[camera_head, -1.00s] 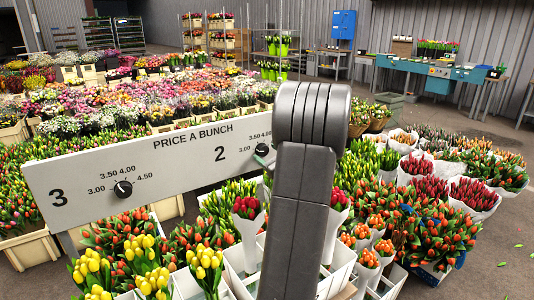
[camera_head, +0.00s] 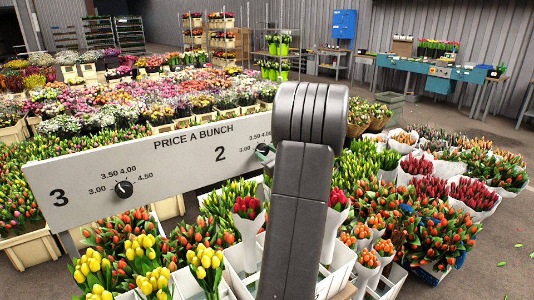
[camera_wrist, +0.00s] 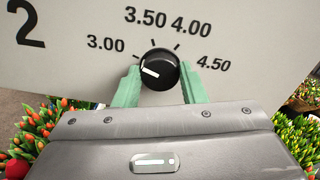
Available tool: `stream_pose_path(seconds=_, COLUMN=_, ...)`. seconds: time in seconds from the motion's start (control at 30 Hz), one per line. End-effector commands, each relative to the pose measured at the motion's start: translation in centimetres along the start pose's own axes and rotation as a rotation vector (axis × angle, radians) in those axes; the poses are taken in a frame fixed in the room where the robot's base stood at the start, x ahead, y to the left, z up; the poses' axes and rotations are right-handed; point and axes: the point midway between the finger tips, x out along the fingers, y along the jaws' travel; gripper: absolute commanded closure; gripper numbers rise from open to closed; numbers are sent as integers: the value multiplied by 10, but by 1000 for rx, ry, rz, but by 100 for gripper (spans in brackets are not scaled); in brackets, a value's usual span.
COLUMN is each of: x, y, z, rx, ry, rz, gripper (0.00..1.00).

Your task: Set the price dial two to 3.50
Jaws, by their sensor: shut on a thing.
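Price dial two (camera_wrist: 165,61) is a round black knob with a white pointer line, on a pale sign board (camera_wrist: 250,30). Its scale reads 3.00, 3.50, 4.00 and 4.50 around the top. The pointer line points left and slightly up, on the 3.00 side, clearly away from 3.50. My gripper (camera_wrist: 160,71) has its green fingers on the left and right sides of the knob, shut on it. In the head view dial two (camera_head: 262,150) is at the board's right end, largely hidden by my gripper and arm.
Dial three (camera_head: 123,189) is on the same board (camera_head: 160,175), further left. Yellow tulips (camera_head: 140,250) and other bunches stand close below the board. Red and orange tulips (camera_head: 445,230) fill the right. Bare floor lies at far right.

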Motion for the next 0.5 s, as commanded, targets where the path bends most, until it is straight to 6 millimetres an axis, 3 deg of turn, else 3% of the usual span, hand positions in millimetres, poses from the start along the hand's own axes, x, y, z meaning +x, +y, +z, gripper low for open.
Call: stream_pose_path(seconds=0.5, x=0, y=-2, z=4, rx=394, ry=1, rz=0, gripper=85)
